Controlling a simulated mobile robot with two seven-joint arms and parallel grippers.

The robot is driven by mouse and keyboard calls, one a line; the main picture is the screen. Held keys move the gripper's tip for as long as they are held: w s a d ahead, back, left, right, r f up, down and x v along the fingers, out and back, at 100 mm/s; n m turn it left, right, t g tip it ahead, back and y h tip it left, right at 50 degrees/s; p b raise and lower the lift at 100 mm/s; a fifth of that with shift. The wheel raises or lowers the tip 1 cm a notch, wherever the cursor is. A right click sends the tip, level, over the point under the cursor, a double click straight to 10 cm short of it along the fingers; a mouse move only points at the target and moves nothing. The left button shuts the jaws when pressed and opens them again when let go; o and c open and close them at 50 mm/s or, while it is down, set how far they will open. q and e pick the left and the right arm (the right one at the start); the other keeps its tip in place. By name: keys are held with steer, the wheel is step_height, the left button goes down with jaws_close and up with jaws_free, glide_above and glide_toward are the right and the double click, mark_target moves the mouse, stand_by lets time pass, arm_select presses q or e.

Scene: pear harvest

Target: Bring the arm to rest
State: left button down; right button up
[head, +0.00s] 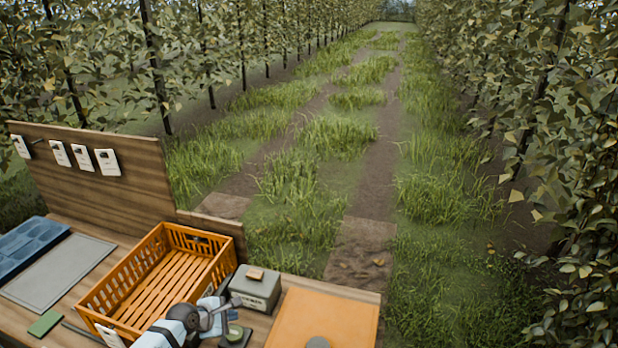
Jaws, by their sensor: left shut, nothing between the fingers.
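My left gripper (229,306) is at the bottom of the head view, with its white and dark grey arm behind it. It is shut with nothing in it. It is over the wooden bench, by the front right corner of the orange crate (100,318) and just in front of a grey box (262,291). Whether it touches either one cannot be told. The crate is slatted and its visible floor is empty. My right gripper is not in view.
A blue tray (28,246), grey mat (58,272) and green block (45,323) lie left. An orange board (325,312) lies right. A wooden back panel (150,178) with cards stands behind. Beyond are a grassy lane and leafy tree rows.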

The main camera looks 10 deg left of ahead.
arm_select(q)
steer(key=s+d+f+m, duration=0.1)
steer(key=s+m, duration=0.1)
steer(key=s+d+f+m, duration=0.1)
steer(key=s+d+m, duration=0.1)
steer(key=s, duration=0.1)
steer(key=s+d+f+m, duration=0.1)
steer(key=s+m, duration=0.1)
steer(key=s, duration=0.1)
steer(key=shift+s+d+f, duration=0.15)
steer(key=shift+s+f, duration=0.05)
steer(key=shift+f, duration=0.05)
steer(key=s+d+m, duration=0.1)
steer(key=s, duration=0.1)
steer(key=s+m+t, duration=0.1)
steer(key=s+m, duration=0.1)
steer(key=s, duration=0.1)
steer(key=s+d+m, duration=0.1)
steer(key=s+m, duration=0.1)
steer(key=shift+s+d+f+y, duration=0.2)
steer(key=shift+d+y, duration=0.15)
steer(key=shift+y, duration=0.05)
steer(key=s+d+r+m+t+y, duration=0.1)
steer(key=s+r+m, duration=0.3)
steer(key=s+m, duration=0.7)
steer(key=shift+s+d+m+t, duration=0.4)
steer(key=shift+s+d+t, duration=0.15)
steer(key=shift+s, duration=0.5)
